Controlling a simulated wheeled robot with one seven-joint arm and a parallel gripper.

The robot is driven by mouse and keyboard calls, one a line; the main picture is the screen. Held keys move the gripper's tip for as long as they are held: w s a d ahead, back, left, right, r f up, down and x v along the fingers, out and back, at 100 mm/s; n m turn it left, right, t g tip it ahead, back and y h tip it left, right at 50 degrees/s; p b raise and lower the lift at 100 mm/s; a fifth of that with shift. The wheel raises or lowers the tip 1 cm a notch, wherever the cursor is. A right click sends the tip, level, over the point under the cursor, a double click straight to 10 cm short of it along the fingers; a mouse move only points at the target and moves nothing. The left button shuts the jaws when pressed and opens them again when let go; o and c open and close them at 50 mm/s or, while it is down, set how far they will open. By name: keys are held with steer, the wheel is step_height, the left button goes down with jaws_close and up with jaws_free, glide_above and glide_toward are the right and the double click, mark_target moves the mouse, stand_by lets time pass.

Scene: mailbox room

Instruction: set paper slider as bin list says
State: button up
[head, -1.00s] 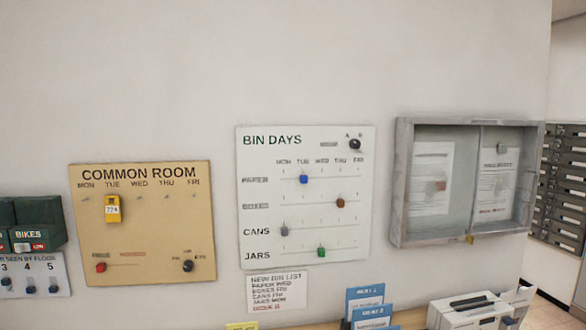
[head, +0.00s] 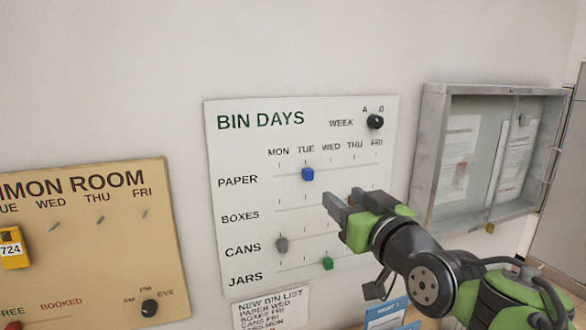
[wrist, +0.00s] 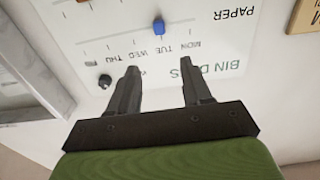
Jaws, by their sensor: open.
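The white BIN DAYS board (head: 235,150) hangs on the wall. Its blue paper slider (head: 307,174) sits on the PAPER row under TUE; it also shows in the wrist view (wrist: 158,27), where the board appears upside down. The bin list (head: 270,311), a white note below the board, reads PAPER WED, BOXES FRI, CANS FRI, JARS MON at its visible part. My gripper (head: 338,201) is open and empty in front of the board, right of and below the blue slider in the head view. In the wrist view its fingers (wrist: 160,72) are apart, with the slider beyond their tips.
The grey cans slider (head: 281,245) and green jars slider (head: 327,264) are on lower rows. My gripper mostly hides the boxes slider. A black WEEK knob (head: 375,121) is at top right. A glass case (head: 432,150) is at right, the COMMON ROOM board (head: 90,250) at left.

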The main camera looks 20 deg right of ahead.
mark_target(311, 172)
steer(key=w+p, duration=0.4)
steer(key=w, duration=0.9)
steer(key=shift+w+r, duration=0.1)
steer(key=shift+w, duration=0.75)
steer(key=shift+s, duration=0.15)
steer(key=shift+c, duration=1.1)
jaws_close()
